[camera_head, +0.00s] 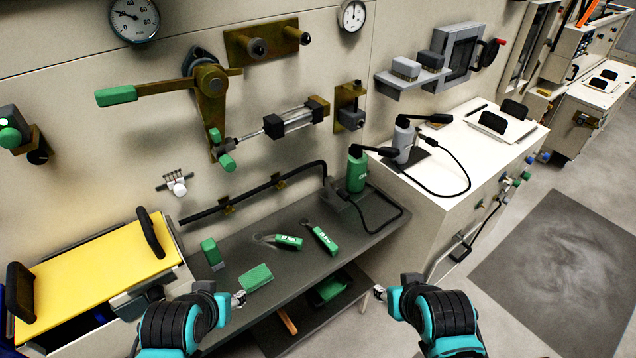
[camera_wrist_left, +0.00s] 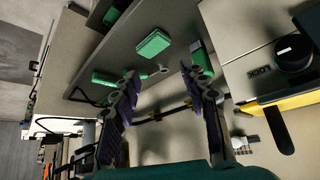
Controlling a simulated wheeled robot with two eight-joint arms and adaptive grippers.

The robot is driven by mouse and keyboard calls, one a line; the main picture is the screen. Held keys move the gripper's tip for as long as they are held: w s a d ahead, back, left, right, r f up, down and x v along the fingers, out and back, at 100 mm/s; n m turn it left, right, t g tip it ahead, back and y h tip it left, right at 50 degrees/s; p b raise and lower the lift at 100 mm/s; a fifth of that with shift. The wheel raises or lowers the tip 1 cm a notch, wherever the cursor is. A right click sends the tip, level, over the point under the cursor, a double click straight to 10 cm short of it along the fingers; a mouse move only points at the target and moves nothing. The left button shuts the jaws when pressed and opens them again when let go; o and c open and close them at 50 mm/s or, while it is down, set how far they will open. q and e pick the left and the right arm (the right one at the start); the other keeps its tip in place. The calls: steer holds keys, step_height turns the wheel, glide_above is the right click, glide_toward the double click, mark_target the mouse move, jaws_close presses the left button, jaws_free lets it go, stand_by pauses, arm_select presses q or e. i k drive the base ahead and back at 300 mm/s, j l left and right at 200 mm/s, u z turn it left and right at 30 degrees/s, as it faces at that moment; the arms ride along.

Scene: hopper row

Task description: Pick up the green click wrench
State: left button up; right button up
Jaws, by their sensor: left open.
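Two green-handled tools lie on the dark bench (camera_head: 235,258). One (camera_head: 288,241) has a rounded grey head at its left end. The other (camera_head: 322,238) lies slantwise to its right. I cannot tell which is the click wrench. A green handle (camera_wrist_left: 106,78) shows beside the fingers in the left wrist view. My left gripper (camera_head: 240,298) is at the bench's front edge, close to a green box (camera_head: 256,277). It is open and empty in the left wrist view (camera_wrist_left: 160,75). My right gripper (camera_head: 379,293) is in front of the bench, its jaws too small to read.
A green block (camera_head: 211,253) stands at the bench's left end. A green pump-like tool (camera_head: 356,170) stands at the back right with a cable. A yellow-lidded hopper (camera_head: 98,268) is at left. A lower shelf holds a green item (camera_head: 329,290).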

mark_target(329, 244)
steer(key=i+l, duration=0.2)
steer(key=l, duration=0.15)
steer(key=i+l+u, duration=0.1)
steer(key=l, duration=0.3)
steer(key=i+l, duration=0.45)
steer(key=l, duration=0.3)
steer(key=l+u, duration=0.1)
steer(key=u, duration=1.45)
